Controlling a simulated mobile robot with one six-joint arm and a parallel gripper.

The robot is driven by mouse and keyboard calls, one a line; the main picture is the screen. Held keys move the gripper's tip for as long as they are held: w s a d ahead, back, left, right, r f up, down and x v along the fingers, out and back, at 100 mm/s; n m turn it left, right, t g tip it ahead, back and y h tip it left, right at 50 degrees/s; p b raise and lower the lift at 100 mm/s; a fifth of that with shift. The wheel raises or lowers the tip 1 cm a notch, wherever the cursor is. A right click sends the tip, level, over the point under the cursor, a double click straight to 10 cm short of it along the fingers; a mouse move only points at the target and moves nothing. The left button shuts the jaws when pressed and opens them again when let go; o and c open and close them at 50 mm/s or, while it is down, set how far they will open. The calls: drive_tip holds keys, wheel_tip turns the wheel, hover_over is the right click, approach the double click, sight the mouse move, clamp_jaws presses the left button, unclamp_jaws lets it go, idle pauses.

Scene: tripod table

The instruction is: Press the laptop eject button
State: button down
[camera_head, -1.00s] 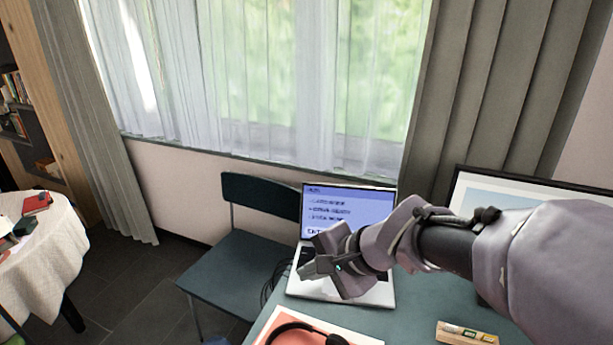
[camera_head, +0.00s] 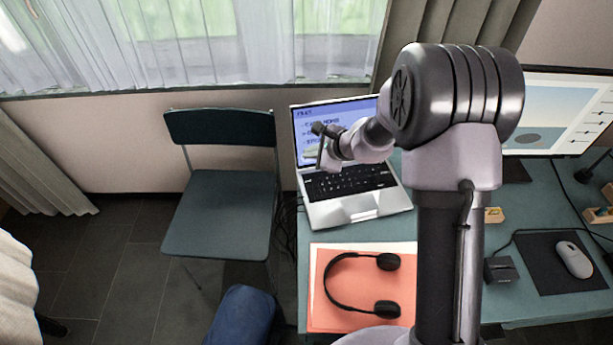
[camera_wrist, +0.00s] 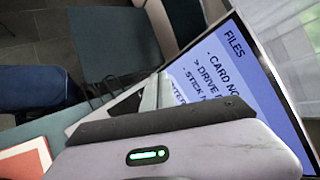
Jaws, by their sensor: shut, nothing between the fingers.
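The open laptop stands on the desk, its keyboard half (camera_head: 350,210) facing me. Its blue screen (camera_head: 304,116) lists lines of text; in the wrist view the screen (camera_wrist: 236,70) reads "FILES" with entries starting "CARD", "DRIVE" and "STICK". My gripper (camera_head: 322,150) is shut and empty, in front of the left part of the screen and above the keyboard's back edge. In the wrist view my gripper (camera_wrist: 157,90) shows with pale fingers pointing away, beside the screen. I cannot tell if it touches the laptop. I cannot make out an eject button; my arm hides the screen's right side.
A dark green chair (camera_head: 220,205) stands left of the desk (camera_head: 418,232). Black headphones (camera_head: 340,290) lie on an orange folder (camera_head: 322,318) in front of the laptop. A monitor (camera_head: 560,105), a mouse (camera_head: 573,259) on its pad and a small dark box (camera_head: 500,270) are at right.

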sight(310, 183)
drive_tip(key=shift+d, duration=0.1)
wheel_tip(310, 183, down, 9)
drive_tip(key=b, duration=0.7)
drive_tip(key=shift+r, duration=0.15)
idle(1.6)
drive_tip(key=shift+f+b, duration=0.4)
drive_tip(key=shift+b, duration=0.1)
drive_tip(key=shift+f, duration=0.3)
idle(0.4)
drive_tip(key=shift+r+p, duration=0.4)
drive_tip(key=shift+r, duration=0.35)
